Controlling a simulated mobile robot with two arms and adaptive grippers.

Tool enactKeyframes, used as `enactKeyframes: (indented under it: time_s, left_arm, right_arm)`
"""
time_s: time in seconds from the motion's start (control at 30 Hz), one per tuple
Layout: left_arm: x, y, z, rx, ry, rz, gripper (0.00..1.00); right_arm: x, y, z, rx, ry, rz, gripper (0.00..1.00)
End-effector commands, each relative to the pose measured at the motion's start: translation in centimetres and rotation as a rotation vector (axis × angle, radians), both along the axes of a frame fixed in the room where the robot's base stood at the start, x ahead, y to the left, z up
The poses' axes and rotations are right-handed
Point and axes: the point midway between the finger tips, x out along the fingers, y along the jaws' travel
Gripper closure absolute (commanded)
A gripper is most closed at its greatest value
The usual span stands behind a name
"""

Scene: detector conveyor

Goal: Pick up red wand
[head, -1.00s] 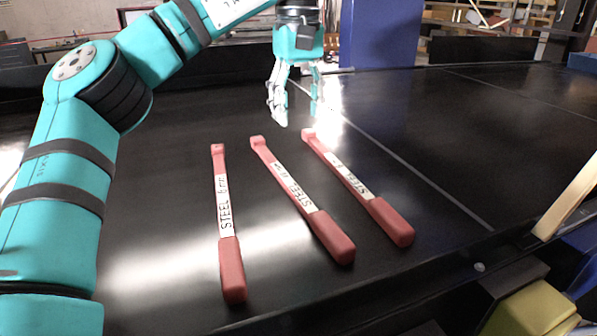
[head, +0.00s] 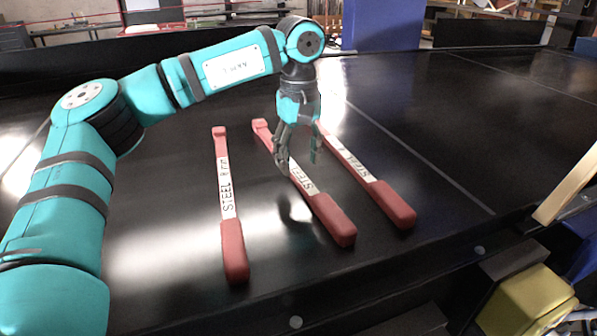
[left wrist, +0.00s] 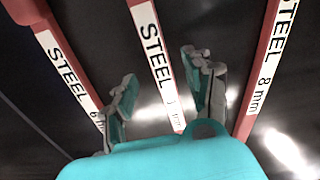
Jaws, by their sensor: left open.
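Three red wands with white "STEEL" labels lie side by side on the black conveyor: the left wand (head: 233,250), the middle wand (head: 333,220) and the right wand (head: 393,204). My left gripper (head: 298,168) is open and empty, pointing down above the middle wand and hiding part of it. In the left wrist view my left gripper's fingers (left wrist: 165,90) stand apart, with the middle wand's label (left wrist: 153,48) between them in the picture. The other two wands lie outside the fingers. Contact with the wand does not show. My right gripper is not in view.
The black conveyor belt (head: 490,130) is clear to the right of the wands. A wooden bar (head: 568,185) and a yellow block (head: 528,303) stand near the right front edge. A blue pillar (head: 383,25) rises behind the belt.

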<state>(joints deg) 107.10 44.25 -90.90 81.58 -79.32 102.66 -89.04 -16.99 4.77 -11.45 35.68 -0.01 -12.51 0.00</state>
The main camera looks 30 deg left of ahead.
Motion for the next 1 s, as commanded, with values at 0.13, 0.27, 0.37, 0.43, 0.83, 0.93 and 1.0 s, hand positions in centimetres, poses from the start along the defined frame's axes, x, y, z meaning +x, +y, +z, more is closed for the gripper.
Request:
enactKeyframes:
  time_s: [0.13,0.27,0.37,0.43,0.83,0.93,1.0]
  left_arm:
    - [0.1,0.2,-2.0,0.0,0.002,0.001,0.48]
    - [0.1,0.2,-3.2,0.0,0.0,0.001,0.48]
    - [0.1,0.2,-3.4,0.0,-0.001,0.001,0.48]
    - [0.1,0.2,-3.4,0.0,-0.001,0.002,0.48]
    - [0.1,0.2,-3.4,0.0,-0.001,0.002,0.93]
    - [0.1,0.2,-3.4,0.0,-0.001,0.002,1.0]
    - [0.1,0.2,-3.3,0.0,-0.001,0.002,1.0]
  right_arm:
    - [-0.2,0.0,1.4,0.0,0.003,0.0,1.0]
    - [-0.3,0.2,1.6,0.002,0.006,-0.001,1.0]
    - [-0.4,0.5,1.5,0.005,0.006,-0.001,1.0]
    - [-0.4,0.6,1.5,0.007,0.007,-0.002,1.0]
    - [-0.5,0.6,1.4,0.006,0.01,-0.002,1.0]
    - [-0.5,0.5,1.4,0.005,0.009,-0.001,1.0]
    - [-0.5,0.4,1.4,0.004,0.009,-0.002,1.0]
